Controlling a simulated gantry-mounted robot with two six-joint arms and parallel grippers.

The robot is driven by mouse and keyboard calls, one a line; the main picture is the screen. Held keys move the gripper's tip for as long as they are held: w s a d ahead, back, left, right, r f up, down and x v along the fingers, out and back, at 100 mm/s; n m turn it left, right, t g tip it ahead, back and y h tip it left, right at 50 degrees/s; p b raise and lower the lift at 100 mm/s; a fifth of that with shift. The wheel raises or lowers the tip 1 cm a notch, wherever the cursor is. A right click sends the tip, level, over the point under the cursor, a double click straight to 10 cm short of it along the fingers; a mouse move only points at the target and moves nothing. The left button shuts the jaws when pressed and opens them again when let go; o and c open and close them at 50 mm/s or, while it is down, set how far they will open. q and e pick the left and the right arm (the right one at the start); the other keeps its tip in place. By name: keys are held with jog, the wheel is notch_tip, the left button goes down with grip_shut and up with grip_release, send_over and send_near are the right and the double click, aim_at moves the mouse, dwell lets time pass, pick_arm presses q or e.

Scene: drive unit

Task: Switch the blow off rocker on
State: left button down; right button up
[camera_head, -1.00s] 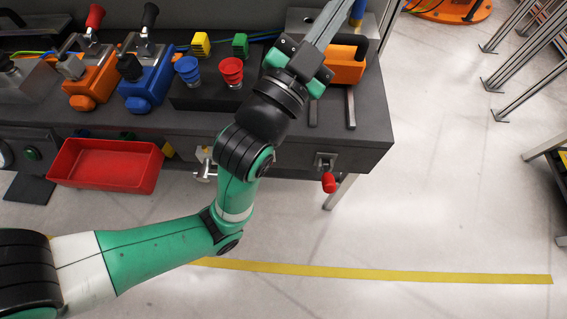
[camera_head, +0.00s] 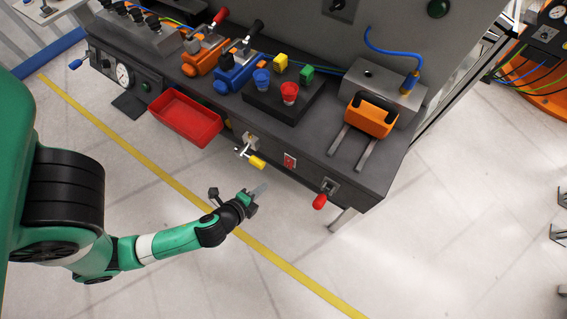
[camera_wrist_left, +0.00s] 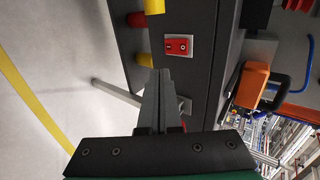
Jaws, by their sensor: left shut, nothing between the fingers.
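The blow off rocker appears to be the small red switch (camera_head: 289,160) in a pale frame on the bench's dark front face, between the yellow-handled valve and the red-handled valve. In the left wrist view the red switch (camera_wrist_left: 179,46) shows two pale marks, but I cannot tell which side is pressed in. My left gripper (camera_head: 263,187) is shut and empty, in front of the bench and apart from the switch. In the left wrist view its fingertips (camera_wrist_left: 157,72) show below and slightly left of the switch. My right gripper is in neither view.
The yellow-handled valve (camera_head: 257,162) juts out left of the switch, the red-handled valve (camera_head: 320,201) right of it. A red bin (camera_head: 186,118) hangs farther left. An orange box (camera_head: 371,116) stands on the bench top. The floor before the bench is clear.

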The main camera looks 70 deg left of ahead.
aim_at(288, 163)
pick_arm(q)
jog(key=shift+w+a+r+b+x, duration=0.2)
jog(key=shift+b+x, duration=0.6)
jog(key=shift+x, duration=1.45)
jog(key=shift+w+r+b+x, duration=0.25)
jog(key=shift+b+x, duration=0.55)
jog(key=shift+x, duration=1.45)
jog(key=shift+w+a+r+b+x, duration=0.1)
jog(key=shift+r+b+x, duration=0.45)
jog(key=shift+x, duration=1.75)
jog(key=shift+f+b, duration=0.25)
jog(key=shift+b, duration=0.05)
jog(key=shift+w+f+t+b, duration=0.1)
jog(key=shift+f+t+b, duration=0.3)
jog(key=shift+b, duration=0.4)
jog(key=shift+r+p, duration=1.15)
jog(key=shift+p, duration=0.15)
